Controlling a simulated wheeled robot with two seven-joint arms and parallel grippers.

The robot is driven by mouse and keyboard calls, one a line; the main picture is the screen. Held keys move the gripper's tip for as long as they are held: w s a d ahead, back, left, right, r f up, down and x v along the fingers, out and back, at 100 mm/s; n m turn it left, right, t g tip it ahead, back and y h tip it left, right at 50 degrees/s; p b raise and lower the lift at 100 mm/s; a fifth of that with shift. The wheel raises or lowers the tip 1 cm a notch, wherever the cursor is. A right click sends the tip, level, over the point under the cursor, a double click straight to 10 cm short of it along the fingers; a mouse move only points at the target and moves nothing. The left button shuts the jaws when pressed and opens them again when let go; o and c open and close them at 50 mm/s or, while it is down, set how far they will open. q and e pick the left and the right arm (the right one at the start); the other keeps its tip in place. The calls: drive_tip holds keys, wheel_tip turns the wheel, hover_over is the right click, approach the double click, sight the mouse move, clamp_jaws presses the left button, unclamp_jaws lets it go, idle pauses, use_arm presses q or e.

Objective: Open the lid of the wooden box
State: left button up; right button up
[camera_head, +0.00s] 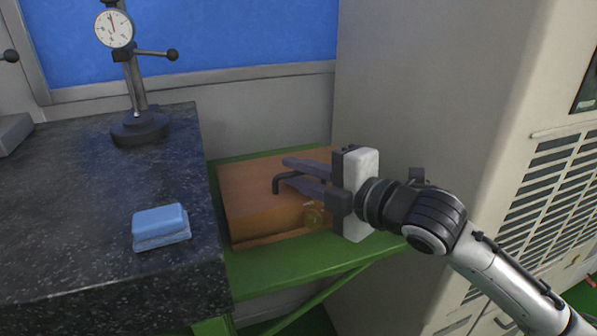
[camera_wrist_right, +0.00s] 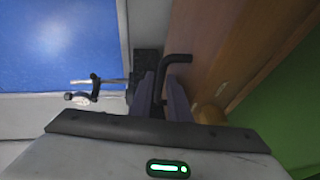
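The wooden box (camera_head: 250,215) sits on a green stand in the head view, its lid lying flat and closed. A thin black bent handle (camera_head: 277,184) stands up from the top; it also shows in the right wrist view (camera_wrist_right: 177,58). My right gripper (camera_head: 286,172) reaches over the box from the right. Its fingers are apart, with the handle near their tips. In the right wrist view the handle lies between the two fingers; I cannot tell whether they touch it. A round brass-coloured part (camera_head: 317,214) is on the box's front, partly behind the gripper. My left gripper is out of view.
A dark speckled stone slab (camera_head: 80,245) stands directly left of the box, with a blue block (camera_head: 160,227) and a dial gauge stand (camera_head: 138,128) on it. A large beige cabinet (camera_head: 430,90) is close on the right. The green stand (camera_head: 290,268) has a bare front strip.

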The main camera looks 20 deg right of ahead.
clamp_jaws()
idle(1.4)
